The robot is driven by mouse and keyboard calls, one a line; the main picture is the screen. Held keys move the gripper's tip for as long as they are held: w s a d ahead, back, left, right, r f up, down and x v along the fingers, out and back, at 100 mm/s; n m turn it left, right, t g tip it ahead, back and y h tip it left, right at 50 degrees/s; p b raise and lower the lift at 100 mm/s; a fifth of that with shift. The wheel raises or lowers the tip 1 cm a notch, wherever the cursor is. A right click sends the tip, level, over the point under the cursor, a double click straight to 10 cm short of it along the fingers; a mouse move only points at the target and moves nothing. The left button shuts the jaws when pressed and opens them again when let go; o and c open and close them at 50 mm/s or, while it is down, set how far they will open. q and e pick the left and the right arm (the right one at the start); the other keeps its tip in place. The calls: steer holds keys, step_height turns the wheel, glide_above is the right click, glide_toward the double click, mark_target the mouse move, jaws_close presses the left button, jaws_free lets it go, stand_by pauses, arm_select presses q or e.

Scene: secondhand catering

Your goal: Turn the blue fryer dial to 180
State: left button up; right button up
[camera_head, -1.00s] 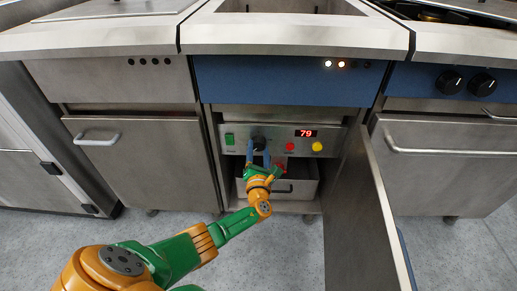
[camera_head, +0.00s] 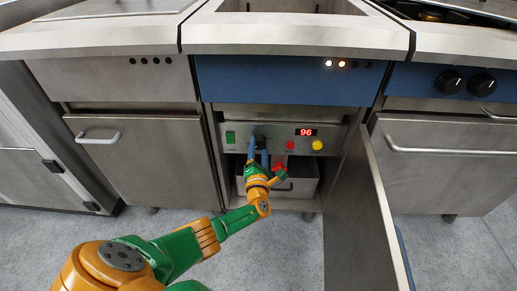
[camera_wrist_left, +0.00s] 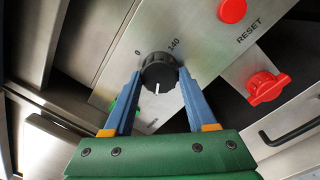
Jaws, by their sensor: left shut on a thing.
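The blue fryer (camera_head: 285,82) stands in the middle of the head view with its lower door open. Its control panel carries a black dial (camera_head: 260,140) and a red display (camera_head: 306,132) that reads 96. My left gripper (camera_head: 258,148) reaches in from below, and its blue fingers are shut on the dial, one on each side. The dial also shows in the left wrist view (camera_wrist_left: 158,70), with a white pointer line facing down in the picture. The marks 0 and 140 are readable beside it; a 180 mark is not visible. My right gripper is not in view.
The panel also has a green switch (camera_head: 230,138), a red button (camera_head: 290,145) and a yellow button (camera_head: 317,145). A red valve handle (camera_wrist_left: 264,87) sits close below the panel. The open door (camera_head: 366,215) stands right of my arm.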

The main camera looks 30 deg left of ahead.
arm_select(q)
steer(key=o, duration=1.1)
steer(key=shift+c, duration=0.2)
steer(key=o, duration=0.3)
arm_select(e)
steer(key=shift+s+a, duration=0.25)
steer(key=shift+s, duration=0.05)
arm_select(q)
steer(key=shift+s+d+r+p, duration=0.1)
steer(key=shift+s+d+p, duration=0.1)
steer(key=shift+s+p, duration=0.15)
steer(key=p+v, duration=0.2)
steer(key=v, duration=0.4)
steer(key=shift+s+d+p, duration=0.1)
steer(key=shift+p, duration=0.25)
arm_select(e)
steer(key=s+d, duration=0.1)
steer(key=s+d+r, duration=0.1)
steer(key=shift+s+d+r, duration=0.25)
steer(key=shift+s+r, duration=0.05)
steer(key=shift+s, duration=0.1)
